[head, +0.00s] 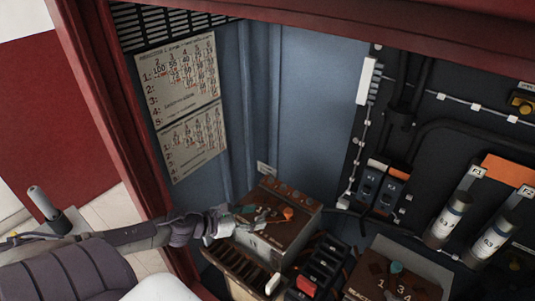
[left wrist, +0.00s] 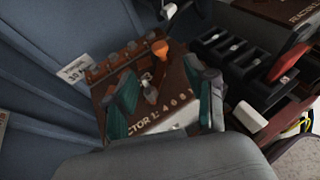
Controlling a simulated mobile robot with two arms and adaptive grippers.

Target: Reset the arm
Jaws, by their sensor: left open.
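My left arm comes in from the left in the head view. Its gripper (head: 246,218) is over the left edge of a box with a brown top (head: 300,232). In the left wrist view my left gripper (left wrist: 163,103) has its two green-padded fingers spread apart over the brown-topped box (left wrist: 112,92), which is lettered "...CTOR 1". An orange-tipped lever (left wrist: 160,50) and a grey knob (left wrist: 150,93) on the box show between and beyond the fingers. I see nothing held. Whether the fingers touch the box I cannot tell. My right gripper is not in view.
A red cabinet frame (head: 128,130) borders the left and top. A black switch block (head: 322,265) and a second brown-topped box (head: 425,287) stand to the right. Fuses (head: 449,220) and cables line the back panel.

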